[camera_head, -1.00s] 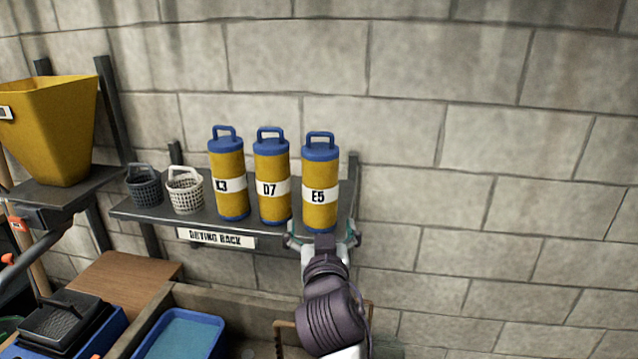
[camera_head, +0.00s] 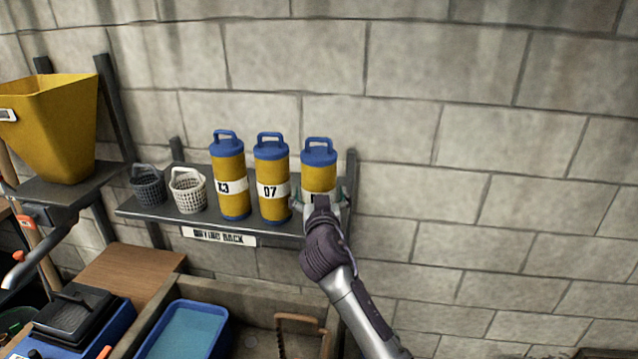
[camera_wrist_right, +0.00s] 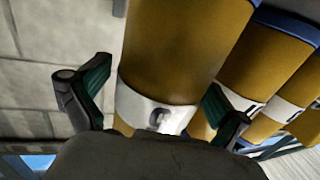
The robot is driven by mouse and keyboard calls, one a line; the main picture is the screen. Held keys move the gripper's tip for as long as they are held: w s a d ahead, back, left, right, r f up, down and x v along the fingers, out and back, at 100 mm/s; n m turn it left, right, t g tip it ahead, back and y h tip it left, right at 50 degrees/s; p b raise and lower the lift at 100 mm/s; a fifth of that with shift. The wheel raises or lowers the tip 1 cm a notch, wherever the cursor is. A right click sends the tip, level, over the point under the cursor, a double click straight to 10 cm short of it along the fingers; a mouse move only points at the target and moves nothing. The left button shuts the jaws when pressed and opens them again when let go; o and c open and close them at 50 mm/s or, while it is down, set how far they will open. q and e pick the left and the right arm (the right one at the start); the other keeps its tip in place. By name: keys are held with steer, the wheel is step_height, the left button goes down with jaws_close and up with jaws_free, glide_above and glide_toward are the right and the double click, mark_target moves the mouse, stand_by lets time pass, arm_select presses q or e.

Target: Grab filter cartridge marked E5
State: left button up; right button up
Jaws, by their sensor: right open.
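The cartridge marked E5 (camera_head: 319,172) is a yellow cylinder with a blue cap and handle, upright at the right end of the drying rack shelf (camera_head: 200,224). My right gripper (camera_head: 319,202) is in front of it and hides its lower part and most of its label. In the right wrist view the fingers (camera_wrist_right: 158,100) are open, one on each side of the E5 cartridge (camera_wrist_right: 172,55), around its label. I cannot tell if they touch it. My left gripper is not in view.
Cartridge D7 (camera_head: 272,165) stands close on the left of E5, and cartridge K3 (camera_head: 228,168) stands beyond it. A white basket (camera_head: 188,192) and a dark basket (camera_head: 148,187) are further left. Right of the shelf is bare wall. A blue tray (camera_head: 185,330) lies below.

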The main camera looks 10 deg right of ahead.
steer(key=shift+c, duration=0.2)
steer(key=shift+r, duration=0.1)
steer(key=c, duration=1.3)
